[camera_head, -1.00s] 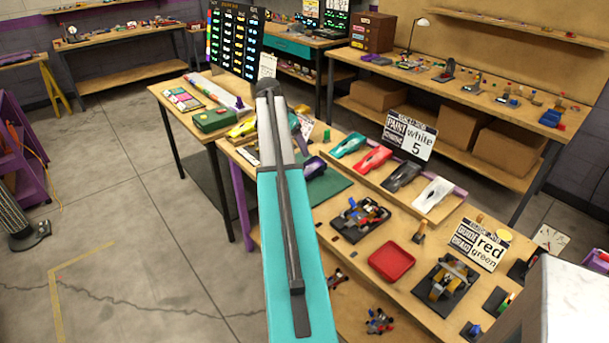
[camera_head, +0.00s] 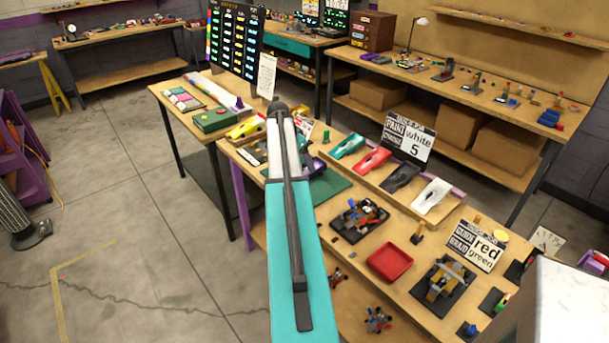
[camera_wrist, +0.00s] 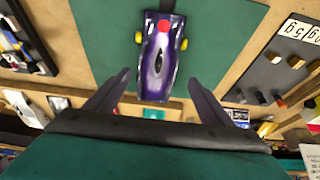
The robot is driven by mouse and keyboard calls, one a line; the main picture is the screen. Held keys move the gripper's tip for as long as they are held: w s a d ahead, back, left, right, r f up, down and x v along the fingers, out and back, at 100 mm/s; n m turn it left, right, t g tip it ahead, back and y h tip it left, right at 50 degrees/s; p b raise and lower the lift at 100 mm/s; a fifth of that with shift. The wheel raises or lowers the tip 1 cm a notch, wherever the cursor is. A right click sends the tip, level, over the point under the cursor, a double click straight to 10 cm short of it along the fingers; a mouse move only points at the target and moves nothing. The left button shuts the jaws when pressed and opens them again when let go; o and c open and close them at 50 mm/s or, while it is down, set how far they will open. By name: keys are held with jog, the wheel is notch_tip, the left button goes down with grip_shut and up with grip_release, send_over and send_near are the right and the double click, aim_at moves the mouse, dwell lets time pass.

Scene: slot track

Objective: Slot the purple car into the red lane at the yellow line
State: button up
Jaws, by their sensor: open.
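The purple car (camera_wrist: 157,60) lies on the green mat (camera_wrist: 105,40) in the wrist view. It has a red round spot on top and yellow wheels at its sides. My gripper (camera_wrist: 159,80) is open, with one finger on each side of the car's near end and gaps between. Nothing is held. In the head view my arm covers my gripper and most of the car; a purple part (camera_head: 318,164) shows beside the arm, on the mat (camera_head: 332,184). I cannot make out a red lane or a yellow line clearly.
Green, red, black and white car bodies (camera_head: 372,160) stand in a row on the bench, with a "white 5" sign (camera_head: 407,136) behind. A red tray (camera_head: 390,262) and a "red green" sign (camera_head: 476,245) are nearer. A dark board (camera_wrist: 285,70) with small parts lies right of the mat.

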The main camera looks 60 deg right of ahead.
aim_at(306, 167)
jog(key=shift+f, duration=0.1)
dwell(0.3)
jog(key=shift+p+x, duration=0.75)
jog(key=shift+x, duration=0.15)
jog(key=shift+p+x, duration=0.55)
jog(key=shift+x, duration=1.05)
jog(key=shift+s+d, duration=0.1)
jog(key=c, duration=1.3)
